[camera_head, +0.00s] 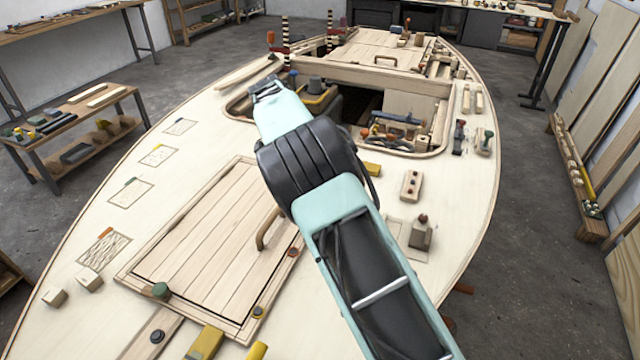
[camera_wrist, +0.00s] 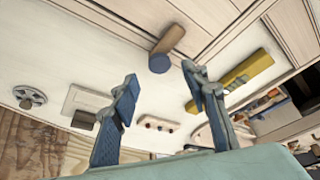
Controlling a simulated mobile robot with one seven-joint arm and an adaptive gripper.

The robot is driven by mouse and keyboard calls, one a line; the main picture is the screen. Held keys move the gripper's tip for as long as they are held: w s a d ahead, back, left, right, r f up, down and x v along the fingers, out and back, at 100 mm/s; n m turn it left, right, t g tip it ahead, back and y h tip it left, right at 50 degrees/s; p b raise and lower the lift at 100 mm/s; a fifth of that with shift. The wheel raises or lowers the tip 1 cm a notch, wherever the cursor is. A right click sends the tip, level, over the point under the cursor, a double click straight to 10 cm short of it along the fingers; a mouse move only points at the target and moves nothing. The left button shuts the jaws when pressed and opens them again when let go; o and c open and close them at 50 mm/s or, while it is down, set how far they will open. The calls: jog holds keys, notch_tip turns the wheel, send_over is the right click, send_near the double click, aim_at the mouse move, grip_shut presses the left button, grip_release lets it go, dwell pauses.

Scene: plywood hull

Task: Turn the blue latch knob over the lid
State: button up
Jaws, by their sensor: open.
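The blue latch knob (camera_wrist: 161,64) shows in the wrist view as a blue round end on a short wooden piece (camera_wrist: 170,40). That piece lies against the edge of a planked lid (camera_wrist: 200,12). My gripper (camera_wrist: 164,82) is open and empty. Its fingers stand apart on either side of the knob in the picture, and I see no contact. In the head view I cannot make out the blue latch knob; my arm covers the middle of the deck. The near planked lid (camera_head: 205,240) lies closed there, with a curved wooden handle (camera_head: 268,228).
A yellow bar (camera_wrist: 232,84) lies right of the knob in the wrist view. A block with red knobs (camera_head: 411,186) and a grey block (camera_head: 421,234) stand on the deck right of my arm. An open hatch with tools (camera_head: 400,135) lies beyond.

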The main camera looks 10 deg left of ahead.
jog(key=v, duration=0.7)
jog(key=shift+s+r, duration=0.15)
jog(key=shift+r, duration=0.2)
jog(key=shift+a, duration=0.2)
